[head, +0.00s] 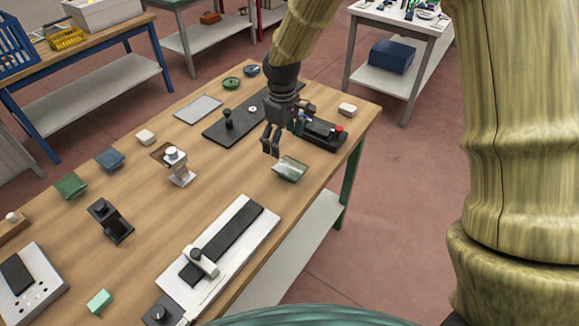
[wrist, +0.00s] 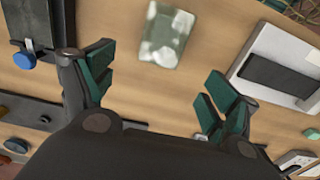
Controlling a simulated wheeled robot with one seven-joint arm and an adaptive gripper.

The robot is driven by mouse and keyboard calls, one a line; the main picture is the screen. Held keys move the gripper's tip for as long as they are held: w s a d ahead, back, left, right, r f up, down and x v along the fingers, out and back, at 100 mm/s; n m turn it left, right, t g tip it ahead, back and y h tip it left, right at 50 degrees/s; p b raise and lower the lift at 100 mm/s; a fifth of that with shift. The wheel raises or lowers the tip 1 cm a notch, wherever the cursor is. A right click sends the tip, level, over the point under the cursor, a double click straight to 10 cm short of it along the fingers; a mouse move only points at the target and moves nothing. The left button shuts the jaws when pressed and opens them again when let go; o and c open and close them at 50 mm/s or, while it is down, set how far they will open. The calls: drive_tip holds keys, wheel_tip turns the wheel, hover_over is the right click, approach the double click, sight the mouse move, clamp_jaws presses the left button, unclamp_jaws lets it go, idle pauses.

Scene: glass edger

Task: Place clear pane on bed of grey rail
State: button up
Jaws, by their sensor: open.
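The clear pane (head: 290,168) is a small, pale greenish see-through square lying on the wooden table near its right edge. In the wrist view the pane (wrist: 166,35) lies beyond the fingertips, with whitish reflections on it. My gripper (head: 271,147) is open and empty, pointing down above the table, just left of the pane in the head view. Its two green-padded fingers are spread wide in the wrist view (wrist: 160,82). The light grey rail (head: 258,240) with a long black bed lies at the table's front; a grey slider with a knob sits on its near part. Its bed (wrist: 275,74) looks bare in the wrist view.
A black rail plate (head: 220,133) with a black knob lies behind my gripper. A black box with a red button (head: 338,129) stands to the right. A silver post (head: 180,172) stands mid-table. Bare wood lies between the pane and the grey rail.

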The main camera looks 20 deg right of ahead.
sight(285, 164)
drive_tip(key=shift+f, duration=0.95)
drive_tip(key=shift+s+d+f+p, duration=0.15)
drive_tip(key=shift+f+p, duration=0.5)
drive_tip(key=shift+f, duration=0.35)
drive_tip(key=shift+s+d+f+p, duration=0.1)
drive_tip(key=shift+s+f+p, duration=0.05)
drive_tip(key=shift+f+p, duration=0.65)
drive_tip(key=shift+f, duration=1.15)
drive_tip(key=shift+a+f, duration=0.1)
drive_tip(key=shift+f, duration=0.15)
drive_tip(key=c, duration=1.6)
drive_tip(key=shift+r, duration=0.1)
